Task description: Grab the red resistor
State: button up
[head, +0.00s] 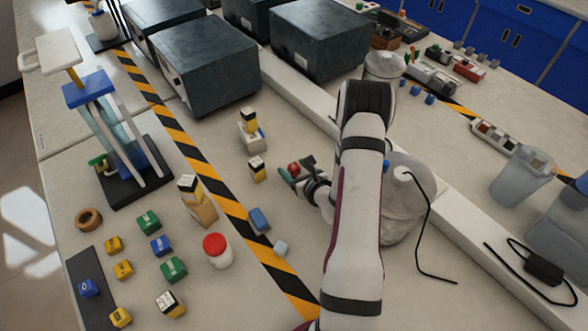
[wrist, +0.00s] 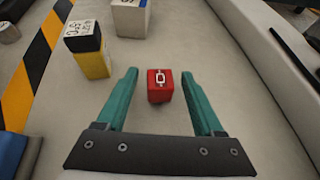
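The red resistor is a small red cube with a white resistor-like symbol on its top. It lies on the pale bench top in the wrist view (wrist: 160,86) and shows in the head view (head: 293,168) beside my gripper's fingers. My gripper (wrist: 160,88) has two green fingers spread wide apart; it shows in the head view (head: 296,175) too. The red cube sits between the fingertips, with a clear gap on each side. Neither finger touches it in the wrist view.
A yellow and black block (wrist: 88,48) stands left of the cube, and a white block (wrist: 131,17) lies beyond it. A blue block (head: 259,219) lies by the striped tape. A long white rail (head: 300,95) and a clear jar (head: 400,215) stand to the right.

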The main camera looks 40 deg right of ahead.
grip_shut()
